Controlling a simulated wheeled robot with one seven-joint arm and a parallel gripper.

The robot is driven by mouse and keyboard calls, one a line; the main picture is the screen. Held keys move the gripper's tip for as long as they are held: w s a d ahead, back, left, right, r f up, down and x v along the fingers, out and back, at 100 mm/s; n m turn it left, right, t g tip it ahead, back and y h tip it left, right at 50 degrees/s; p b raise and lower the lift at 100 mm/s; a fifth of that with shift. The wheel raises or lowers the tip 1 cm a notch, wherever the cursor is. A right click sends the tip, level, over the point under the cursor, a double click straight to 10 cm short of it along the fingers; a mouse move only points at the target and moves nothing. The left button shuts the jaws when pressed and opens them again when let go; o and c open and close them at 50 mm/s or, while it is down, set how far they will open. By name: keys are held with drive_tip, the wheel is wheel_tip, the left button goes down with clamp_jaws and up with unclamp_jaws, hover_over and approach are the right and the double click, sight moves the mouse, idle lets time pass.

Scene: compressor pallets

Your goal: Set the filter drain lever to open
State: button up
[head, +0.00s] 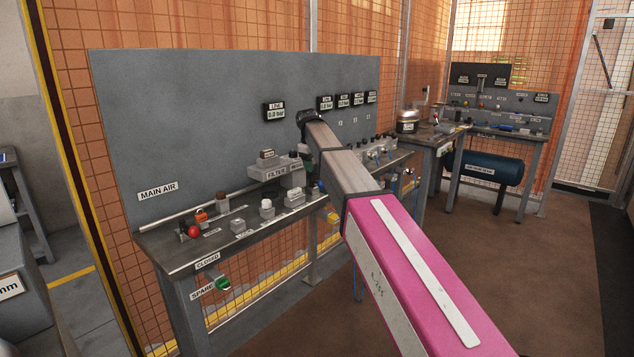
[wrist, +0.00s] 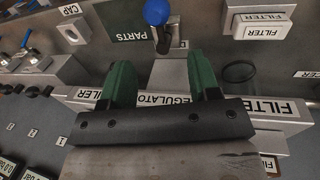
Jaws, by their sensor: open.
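My gripper (wrist: 159,62) is open in the wrist view, with its two green fingers apart and nothing between them. A lever with a blue ball knob (wrist: 157,12) stands just beyond the fingertips, between them in the picture; it seems apart from both. I cannot tell whether it is the filter drain lever, as no drain label is readable. A grey block with REGULATOR and FILTER labels (wrist: 272,107) lies behind the fingers, partly covered by them. In the head view the filter housing (head: 275,172) sits on the bench, left of my arm; my arm hides what is behind it.
The bench (head: 180,250) carries a red knob (head: 193,231) and several small blocks. A grey back panel (head: 200,110) rises behind it. Open floor lies right of the bench.

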drive_tip(key=f, duration=0.5)
drive_tip(key=w+d+f, duration=0.1)
drive_tip(key=f, duration=0.1)
drive_tip(key=shift+w+f, duration=0.1)
drive_tip(key=shift+f, duration=0.25)
drive_tip(key=c, duration=0.9)
